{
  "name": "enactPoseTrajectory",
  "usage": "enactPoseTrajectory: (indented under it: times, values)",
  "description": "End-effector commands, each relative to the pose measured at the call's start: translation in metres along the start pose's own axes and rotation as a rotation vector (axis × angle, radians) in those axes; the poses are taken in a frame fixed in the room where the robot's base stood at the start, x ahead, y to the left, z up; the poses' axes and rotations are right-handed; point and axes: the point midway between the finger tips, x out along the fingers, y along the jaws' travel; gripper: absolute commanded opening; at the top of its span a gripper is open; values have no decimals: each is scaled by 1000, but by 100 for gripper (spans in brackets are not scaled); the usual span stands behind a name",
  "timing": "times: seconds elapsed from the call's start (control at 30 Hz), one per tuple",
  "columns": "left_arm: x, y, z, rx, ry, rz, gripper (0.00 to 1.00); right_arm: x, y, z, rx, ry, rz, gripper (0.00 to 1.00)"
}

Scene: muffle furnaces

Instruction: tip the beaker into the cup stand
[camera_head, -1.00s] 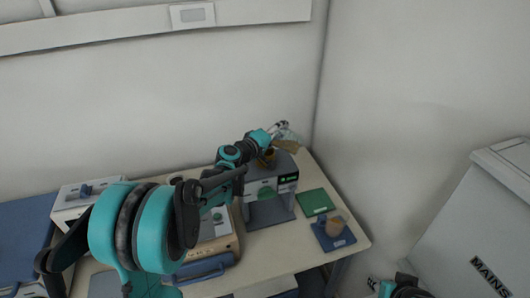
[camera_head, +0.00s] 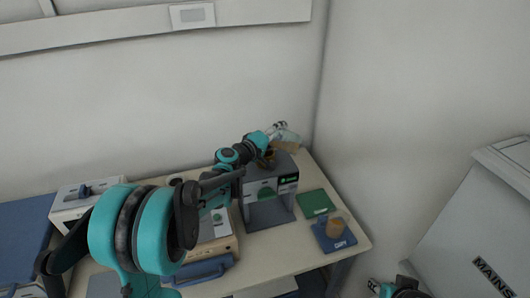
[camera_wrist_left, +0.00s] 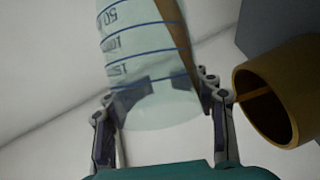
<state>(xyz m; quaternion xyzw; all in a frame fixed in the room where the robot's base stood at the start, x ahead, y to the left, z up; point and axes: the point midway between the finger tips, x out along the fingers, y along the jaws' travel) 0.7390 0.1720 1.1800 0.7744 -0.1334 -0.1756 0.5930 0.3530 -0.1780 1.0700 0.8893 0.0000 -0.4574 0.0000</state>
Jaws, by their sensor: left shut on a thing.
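My left gripper (camera_head: 277,130) is shut on a clear beaker (camera_head: 291,138) high above the back right of the table. The left wrist view shows the beaker (camera_wrist_left: 140,60) between the two fingers (camera_wrist_left: 163,115), its blue graduation marks upside down. A brown strip, perhaps its contents, shows along the beaker's right side. A brass-coloured round cup (camera_wrist_left: 245,105) is close to the right finger. In the head view it is partly hidden by the arm, on top of the grey machine. Which is the cup stand, I cannot tell.
The grey machine (camera_head: 268,212) stands under my left forearm. A green pad (camera_head: 315,203) lies to its right. A cabinet marked MAINS (camera_head: 470,235) is at right. Part of my right arm shows at the bottom edge.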

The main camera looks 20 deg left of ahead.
Motion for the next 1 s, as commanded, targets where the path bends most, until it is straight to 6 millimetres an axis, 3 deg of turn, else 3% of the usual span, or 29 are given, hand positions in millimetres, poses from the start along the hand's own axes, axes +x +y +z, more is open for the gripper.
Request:
enactPoseTrajectory:
  times: [1.0]
  values:
    - [-1,-5,-2,-64,0,31,0,8,0,6,0,0,0,34]
